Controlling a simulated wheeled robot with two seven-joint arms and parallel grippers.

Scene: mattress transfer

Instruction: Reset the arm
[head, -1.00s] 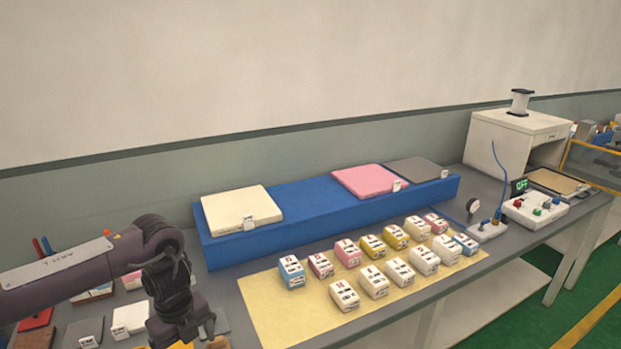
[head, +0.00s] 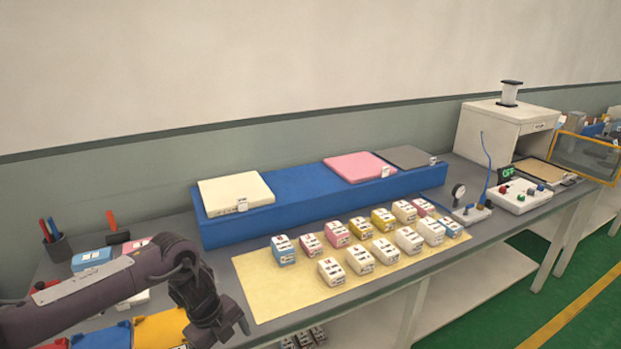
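My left arm comes in from the lower left, and its gripper (head: 238,322) hangs low over the table's front edge, left of the yellow mat. The fingers are small and dark, and I cannot tell whether they are apart. My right gripper is not in view. A cream mattress pad (head: 222,193) lies on the left end of the blue platform (head: 292,205). A pink pad (head: 352,165) and a grey pad (head: 402,156) lie on its right part. Each pad has a small white tag.
Several small labelled blocks, such as a blue one (head: 283,250), stand on a yellow mat (head: 268,296). A pen cup (head: 57,246) and coloured pieces lie at the left. A gauge (head: 458,192), a control box (head: 519,197) and a white cabinet (head: 498,140) stand at the right.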

